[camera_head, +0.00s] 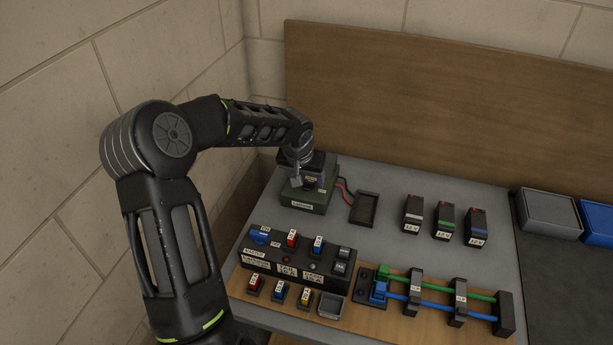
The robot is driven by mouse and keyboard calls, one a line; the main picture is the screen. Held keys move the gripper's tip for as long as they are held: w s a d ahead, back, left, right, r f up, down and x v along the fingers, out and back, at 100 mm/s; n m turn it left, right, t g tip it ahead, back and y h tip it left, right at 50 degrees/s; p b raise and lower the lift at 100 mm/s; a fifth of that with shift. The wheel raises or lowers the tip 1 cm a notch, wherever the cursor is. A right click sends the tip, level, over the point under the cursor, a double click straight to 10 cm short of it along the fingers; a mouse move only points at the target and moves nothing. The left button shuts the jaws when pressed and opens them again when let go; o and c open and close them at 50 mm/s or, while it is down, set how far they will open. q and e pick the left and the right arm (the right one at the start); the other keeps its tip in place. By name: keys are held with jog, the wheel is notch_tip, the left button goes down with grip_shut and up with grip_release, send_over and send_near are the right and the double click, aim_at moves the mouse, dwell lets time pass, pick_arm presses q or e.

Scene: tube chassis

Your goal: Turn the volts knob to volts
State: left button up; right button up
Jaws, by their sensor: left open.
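A small green box with a dark upper part (304,201) sits at the back left of the grey table and has a white label on its front. It may carry the volts knob, but I cannot make out a knob or its pointer setting. My left gripper (307,181) is open, pointing down right over this box, and covers much of its top. I cannot tell whether the fingers touch anything. My right gripper is not in view.
Red and black leads run from the box to a black tray (364,209). A black switch panel (297,262) stands in front. Three labelled blocks (444,221) stand to the right. A tube rig (437,298) is at front right. Grey (549,212) and blue (598,222) bins lie far right.

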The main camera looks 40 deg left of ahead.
pick_arm(q)
jog(key=shift+w+f, duration=0.1)
jog(key=shift+f, duration=0.15)
grip_shut()
dwell(0.6)
